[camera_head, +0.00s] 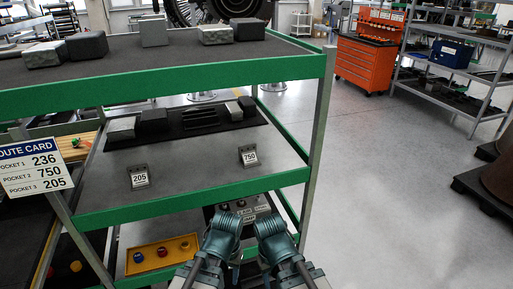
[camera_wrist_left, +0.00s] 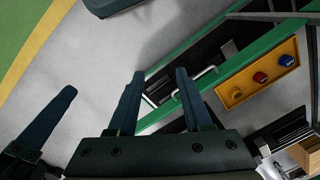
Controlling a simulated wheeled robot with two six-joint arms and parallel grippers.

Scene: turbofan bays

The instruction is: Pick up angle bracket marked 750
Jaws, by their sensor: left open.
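The angle bracket marked 750 (camera_head: 249,155) is a small dark part with a white label, standing on the middle shelf (camera_head: 195,165) of the green-edged rack, near its right end. A similar bracket marked 205 (camera_head: 139,178) stands to its left. My left gripper (camera_head: 223,228) is low in front of the rack, below the green shelf edge and apart from the bracket. In the left wrist view its fingers (camera_wrist_left: 159,88) are spread with nothing between them. My right gripper (camera_head: 270,229) is beside it; its jaw gap is not clear. The wrist view does not show bracket 750.
A route card (camera_head: 35,168) listing 236, 750 and 205 hangs at the left. Grey blocks (camera_head: 88,45) stand on the top shelf, above the bracket. A yellow tray (camera_head: 163,254) with coloured knobs is below.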

